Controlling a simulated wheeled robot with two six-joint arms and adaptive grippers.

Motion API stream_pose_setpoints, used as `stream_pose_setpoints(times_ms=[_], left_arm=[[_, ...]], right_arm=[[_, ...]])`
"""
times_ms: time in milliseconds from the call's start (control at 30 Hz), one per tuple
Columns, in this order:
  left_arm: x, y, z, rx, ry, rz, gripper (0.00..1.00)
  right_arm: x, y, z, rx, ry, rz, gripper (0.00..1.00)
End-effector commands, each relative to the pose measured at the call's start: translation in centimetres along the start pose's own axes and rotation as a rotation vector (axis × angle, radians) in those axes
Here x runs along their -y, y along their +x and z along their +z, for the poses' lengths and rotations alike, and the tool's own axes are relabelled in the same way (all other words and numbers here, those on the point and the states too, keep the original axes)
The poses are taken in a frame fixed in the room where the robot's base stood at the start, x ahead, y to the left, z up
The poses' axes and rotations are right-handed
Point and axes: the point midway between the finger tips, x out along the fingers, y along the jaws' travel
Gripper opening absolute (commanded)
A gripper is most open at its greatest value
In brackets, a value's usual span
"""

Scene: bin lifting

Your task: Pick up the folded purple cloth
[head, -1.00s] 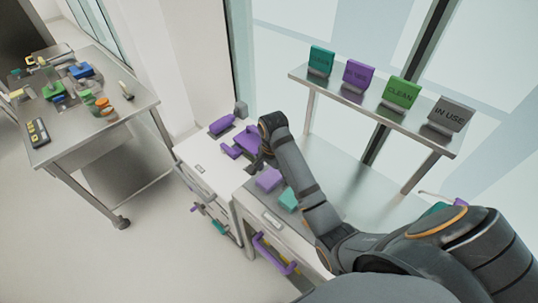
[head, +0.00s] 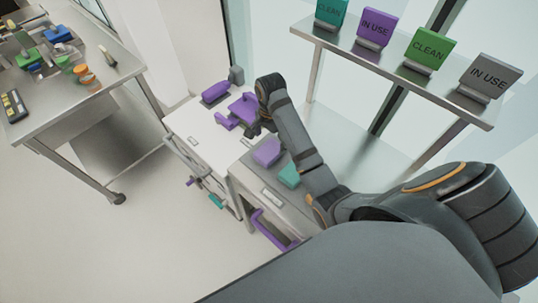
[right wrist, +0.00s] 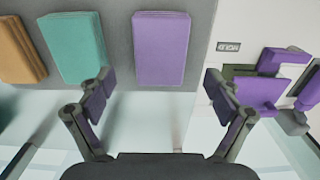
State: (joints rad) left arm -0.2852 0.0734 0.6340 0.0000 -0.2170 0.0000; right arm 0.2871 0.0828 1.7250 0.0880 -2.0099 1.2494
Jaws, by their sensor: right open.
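The folded purple cloth (head: 267,152) lies flat on the grey top of the near cabinet, left of my right forearm. In the right wrist view the purple cloth (right wrist: 161,48) lies ahead of the fingers, lined up with the gap between them. My right gripper (head: 257,130) is just beyond the cloth in the head view, partly hidden by its wrist. In the right wrist view the right gripper (right wrist: 161,82) is open, with nothing between its fingers. My left gripper is not in view.
A folded teal cloth (right wrist: 73,47) lies beside the purple one, with an orange cloth (right wrist: 20,50) further left. A purple device (head: 241,110) stands on the white cabinet. A raised shelf (head: 390,72) holds several signs. A side table (head: 92,85) stands at left.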

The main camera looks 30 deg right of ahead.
Motion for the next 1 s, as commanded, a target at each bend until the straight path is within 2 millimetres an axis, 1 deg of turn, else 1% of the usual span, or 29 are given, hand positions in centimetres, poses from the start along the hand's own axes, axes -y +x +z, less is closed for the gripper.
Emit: stream_pose_setpoints(times_ms=[33, 67, 100, 233, 333, 500, 567, 900, 933, 1000], left_arm=[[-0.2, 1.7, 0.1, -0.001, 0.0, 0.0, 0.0], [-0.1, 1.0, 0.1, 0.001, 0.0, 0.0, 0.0], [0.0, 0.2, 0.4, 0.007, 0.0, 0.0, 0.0], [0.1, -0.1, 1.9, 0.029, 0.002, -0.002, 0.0], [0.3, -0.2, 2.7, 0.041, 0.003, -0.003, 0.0], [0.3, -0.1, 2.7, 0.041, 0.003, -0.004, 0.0], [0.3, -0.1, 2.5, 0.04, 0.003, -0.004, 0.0], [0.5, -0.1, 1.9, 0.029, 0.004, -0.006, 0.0], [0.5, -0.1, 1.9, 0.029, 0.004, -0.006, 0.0], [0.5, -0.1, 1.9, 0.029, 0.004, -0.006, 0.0]], right_arm=[[0.1, 1.8, 0.2, 0.002, -0.001, 0.001, 0.91], [0.1, 1.6, 0.3, 0.004, -0.001, 0.003, 0.91], [0.1, 2.0, 0.4, 0.004, 0.0, 0.006, 0.91], [0.2, 3.9, 0.3, 0.001, 0.0, 0.004, 0.91], [0.2, 4.5, 0.3, 0.0, 0.0, 0.002, 0.91], [0.2, 4.6, 0.3, 0.0, 0.0, 0.001, 0.91], [0.2, 4.6, 0.3, 0.0, 0.0, 0.001, 0.84], [0.2, 4.6, 0.3, 0.0, 0.0, 0.001, 0.38], [0.2, 4.6, 0.3, 0.0, 0.0, 0.001, 0.34], [0.2, 4.6, 0.3, 0.0, 0.0, 0.001, 0.34]])
